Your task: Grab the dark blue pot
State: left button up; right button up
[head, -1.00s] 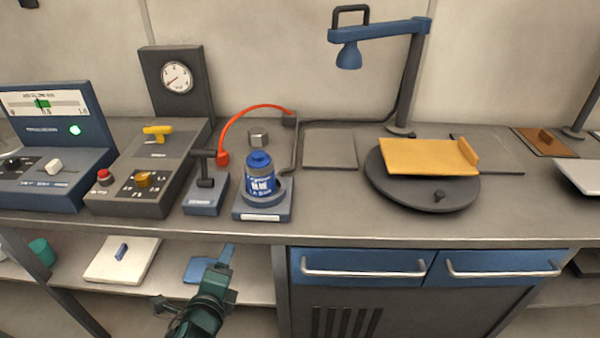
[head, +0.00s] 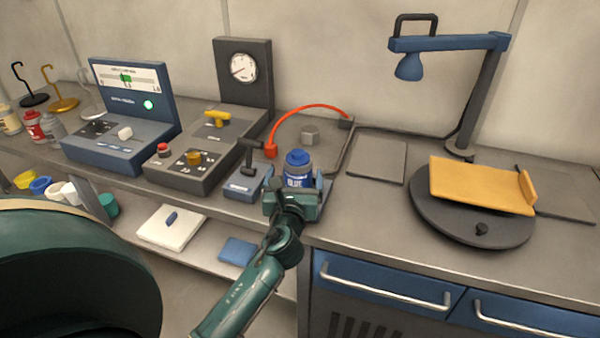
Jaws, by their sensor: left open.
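The dark blue pot (head: 298,164), a small jar with a blue lid and a white-marked label, stands upright on a small blue-grey stand (head: 325,190) on the bench. My left gripper (head: 294,190) is open, at the near side of the pot, and covers its lower part and much of the stand. I cannot tell whether the fingers touch the pot or stand around it. My right gripper is not in view.
A small lever box (head: 244,184) stands close left of the pot. A red cable (head: 305,108) arches behind it. A lamp (head: 480,90) and a turntable with a yellow board (head: 480,185) stand right. Other pots (head: 33,128) stand far left. A flat grey plate (head: 377,160) lies right of the pot.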

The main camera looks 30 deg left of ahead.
aim_at(299, 160)
pick_arm(q)
jog(key=shift+x, duration=3.6)
jog(key=shift+d+f, duration=0.15)
jog(key=shift+c, duration=0.3)
jog(key=c, duration=1.2)
